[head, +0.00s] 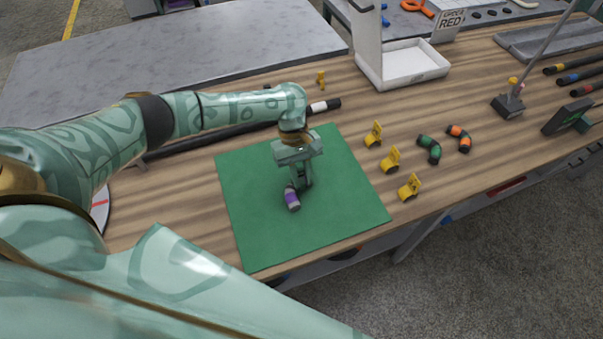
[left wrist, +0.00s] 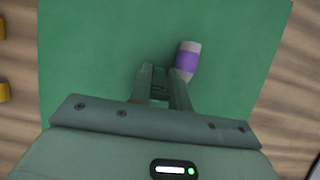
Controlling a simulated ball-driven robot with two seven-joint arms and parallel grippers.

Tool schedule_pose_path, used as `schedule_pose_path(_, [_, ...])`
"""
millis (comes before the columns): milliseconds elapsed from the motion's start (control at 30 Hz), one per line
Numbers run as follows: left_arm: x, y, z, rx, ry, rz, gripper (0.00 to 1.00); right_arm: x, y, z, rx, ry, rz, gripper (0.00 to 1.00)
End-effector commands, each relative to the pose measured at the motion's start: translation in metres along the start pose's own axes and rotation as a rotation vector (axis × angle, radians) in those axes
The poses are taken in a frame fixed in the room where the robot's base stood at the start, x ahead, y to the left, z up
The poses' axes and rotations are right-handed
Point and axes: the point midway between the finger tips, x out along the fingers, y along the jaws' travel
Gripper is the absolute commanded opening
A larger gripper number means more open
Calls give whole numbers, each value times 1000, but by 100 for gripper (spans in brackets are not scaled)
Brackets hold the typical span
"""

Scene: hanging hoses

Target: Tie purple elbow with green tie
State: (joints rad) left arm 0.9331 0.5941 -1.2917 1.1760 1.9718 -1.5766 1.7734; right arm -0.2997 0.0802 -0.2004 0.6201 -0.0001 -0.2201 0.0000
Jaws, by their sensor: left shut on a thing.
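The purple elbow (head: 292,198), grey-ended with a purple band, is on the green mat (head: 345,215). It also shows in the left wrist view (left wrist: 187,62), at the tip of the right-hand finger. I cannot make out a separate green tie in either view. My right gripper is not in view.
Several yellow holders (head: 390,160) stand right of the mat. Beyond them lie a green-banded elbow (head: 429,148) and an orange-banded elbow (head: 459,138). A white tray (head: 415,62) and a long dark hose (head: 225,134) lie behind. The front of the mat is clear.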

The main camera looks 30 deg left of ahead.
Motion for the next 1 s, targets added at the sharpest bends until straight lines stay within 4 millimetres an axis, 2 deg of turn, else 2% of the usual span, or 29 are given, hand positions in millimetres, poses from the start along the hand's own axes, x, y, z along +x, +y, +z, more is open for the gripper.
schedule_pose_path(1000, [18, -2, -5, 0, -2, -8, 0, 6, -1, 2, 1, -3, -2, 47])
